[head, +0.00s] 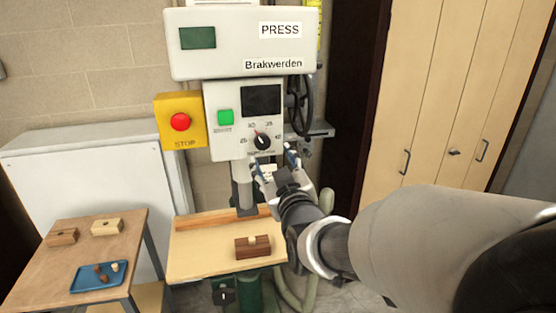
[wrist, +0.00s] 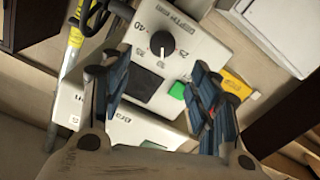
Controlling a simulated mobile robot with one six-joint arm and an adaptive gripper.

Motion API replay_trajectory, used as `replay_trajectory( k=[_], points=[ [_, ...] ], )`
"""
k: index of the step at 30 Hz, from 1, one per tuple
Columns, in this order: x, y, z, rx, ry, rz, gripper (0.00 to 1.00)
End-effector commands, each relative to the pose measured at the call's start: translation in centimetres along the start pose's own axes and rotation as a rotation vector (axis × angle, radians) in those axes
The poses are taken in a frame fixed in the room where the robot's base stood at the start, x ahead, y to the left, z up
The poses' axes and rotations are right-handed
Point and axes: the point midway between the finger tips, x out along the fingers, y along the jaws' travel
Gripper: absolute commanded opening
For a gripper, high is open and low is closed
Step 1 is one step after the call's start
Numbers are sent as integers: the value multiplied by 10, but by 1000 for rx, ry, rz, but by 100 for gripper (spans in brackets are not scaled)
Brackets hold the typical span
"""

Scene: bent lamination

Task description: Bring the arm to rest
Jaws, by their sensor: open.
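My gripper (head: 276,167) is raised in front of the lower part of the press (head: 219,95), near its dial (head: 262,141). It also shows in the wrist view (wrist: 158,98), with its two blue-padded fingers spread apart and nothing between them. The press face with the dial (wrist: 162,44) and the green button (wrist: 177,91) lies beyond the fingers. I cannot tell how far the fingertips are from the press. My arm (head: 400,240) reaches in from the right.
A dark brown block (head: 253,252) with a light piece on top sits on the press table (head: 205,262). A side table (head: 60,280) at left holds two blocks and a blue tray (head: 88,284) with small pieces. A red stop button (head: 180,122) and tall cabinet (head: 450,80) stand nearby.

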Motion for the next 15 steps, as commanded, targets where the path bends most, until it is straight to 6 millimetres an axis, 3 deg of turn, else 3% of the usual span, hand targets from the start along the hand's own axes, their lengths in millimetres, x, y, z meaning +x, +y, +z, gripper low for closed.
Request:
replay_trajectory(
  k=[15],
  points=[
    [-11, 3, 4, 7, -22, -1, 56]
  ],
)
